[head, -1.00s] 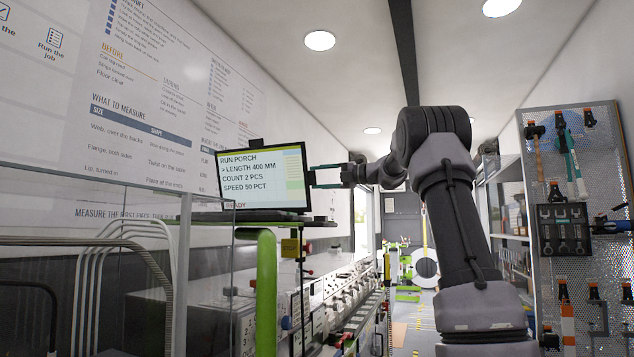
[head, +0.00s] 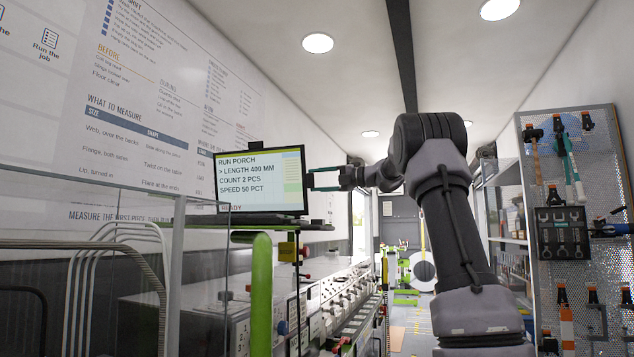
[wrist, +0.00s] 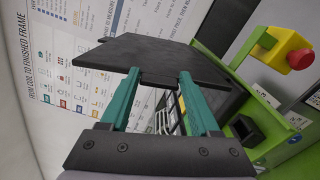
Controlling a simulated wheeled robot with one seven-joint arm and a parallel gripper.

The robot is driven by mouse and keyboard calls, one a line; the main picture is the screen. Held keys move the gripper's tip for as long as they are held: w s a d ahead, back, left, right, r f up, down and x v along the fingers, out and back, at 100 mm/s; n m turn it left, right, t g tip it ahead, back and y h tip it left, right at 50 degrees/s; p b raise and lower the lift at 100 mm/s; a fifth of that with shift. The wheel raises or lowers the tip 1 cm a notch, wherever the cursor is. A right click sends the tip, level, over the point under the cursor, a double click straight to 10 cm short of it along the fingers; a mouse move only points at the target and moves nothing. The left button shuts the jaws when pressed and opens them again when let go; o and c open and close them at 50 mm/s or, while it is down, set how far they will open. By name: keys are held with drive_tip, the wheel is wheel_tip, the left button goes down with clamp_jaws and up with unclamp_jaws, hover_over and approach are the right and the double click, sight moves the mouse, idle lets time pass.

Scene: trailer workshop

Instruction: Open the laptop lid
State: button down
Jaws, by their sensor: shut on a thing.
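The laptop lid (head: 260,182) stands raised and near upright in the head view, its lit screen showing text lines. The laptop's base (head: 250,221) is a thin dark slab below it, seen edge-on. My gripper (head: 322,180) is at the lid's right edge, its teal fingers reaching it from the right. In the wrist view the lid (wrist: 140,58) is a dark panel at the tips of my gripper (wrist: 160,77). The fingers are shut on the lid's edge; the exact contact is partly hidden.
A green post (head: 261,290) and a clear guard panel (head: 200,270) stand in front of the laptop. A red and yellow stop button (wrist: 298,58) is near the gripper. A tool pegboard (head: 570,220) stands at right. The aisle floor (head: 412,315) is partly visible.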

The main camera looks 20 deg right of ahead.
drive_tip(key=shift+d, duration=0.4)
drive_tip(key=shift+c, duration=2.4)
unclamp_jaws()
drive_tip(key=o, duration=0.4)
drive_tip(key=shift+s+d, duration=0.1)
drive_tip(key=shift+d, duration=0.15)
drive_tip(key=shift+c, duration=0.2)
drive_tip(key=v, duration=1)
drive_tip(key=shift+s, duration=0.2)
